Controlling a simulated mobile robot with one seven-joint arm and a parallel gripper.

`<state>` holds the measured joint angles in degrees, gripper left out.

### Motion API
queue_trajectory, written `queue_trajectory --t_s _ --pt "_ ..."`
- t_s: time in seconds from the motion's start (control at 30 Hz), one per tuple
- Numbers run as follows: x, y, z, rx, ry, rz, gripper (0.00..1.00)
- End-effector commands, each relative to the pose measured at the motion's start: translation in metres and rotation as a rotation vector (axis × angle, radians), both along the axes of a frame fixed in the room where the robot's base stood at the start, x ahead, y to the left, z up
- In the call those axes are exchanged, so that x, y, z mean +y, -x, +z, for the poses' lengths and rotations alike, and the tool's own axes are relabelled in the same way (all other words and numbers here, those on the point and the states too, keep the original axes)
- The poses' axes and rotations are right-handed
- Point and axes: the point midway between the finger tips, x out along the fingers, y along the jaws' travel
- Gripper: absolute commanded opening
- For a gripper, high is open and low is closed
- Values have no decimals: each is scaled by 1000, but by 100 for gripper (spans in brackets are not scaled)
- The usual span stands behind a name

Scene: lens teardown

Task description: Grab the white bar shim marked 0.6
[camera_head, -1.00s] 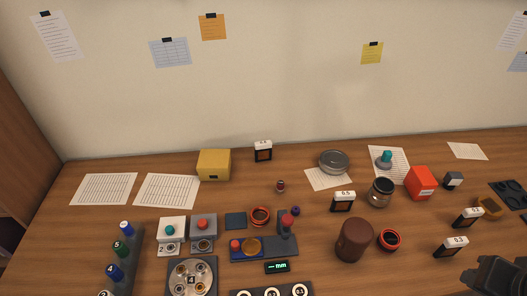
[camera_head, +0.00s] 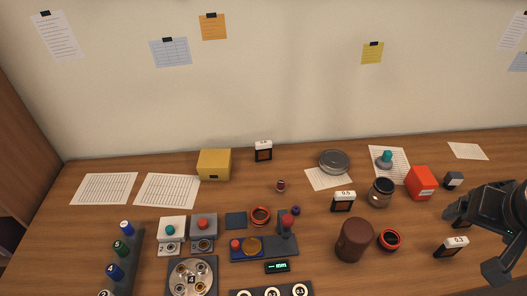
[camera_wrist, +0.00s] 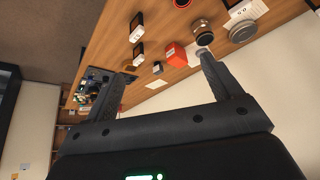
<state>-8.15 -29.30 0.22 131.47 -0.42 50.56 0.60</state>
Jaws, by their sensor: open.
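Several shims with white top bars stand in dark holders on the table. The one in the middle (camera_head: 343,201) has a marking that looks like 0.5 or 0.6; I cannot tell which. Another, at the right front (camera_head: 451,247), seems to read 0.3. One at the back (camera_head: 263,151) is too small to read. My gripper is open and empty, at the right above the table, well right of the middle shim. In the wrist view two shims (camera_wrist: 136,25) (camera_wrist: 138,50) show beyond the fingers.
A brown cylinder (camera_head: 354,240), red ring (camera_head: 389,239), glass jar (camera_head: 381,192) and red box (camera_head: 421,182) stand near the middle shim. A round glass dish (camera_head: 334,161) lies behind it. Trays and coloured parts crowd the front left. Bare wood lies left of the brown cylinder.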

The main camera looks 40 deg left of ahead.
Motion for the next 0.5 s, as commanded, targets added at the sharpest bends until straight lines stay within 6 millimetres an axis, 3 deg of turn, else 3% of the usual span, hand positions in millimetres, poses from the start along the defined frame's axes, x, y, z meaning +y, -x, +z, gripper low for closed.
queue_trajectory --t_s 0.03,0.23,0.5 --pt "13 -17 4 7 2 31 84" --pt "71 -76 13 18 7 139 84" --pt "170 -144 4 33 13 283 84"
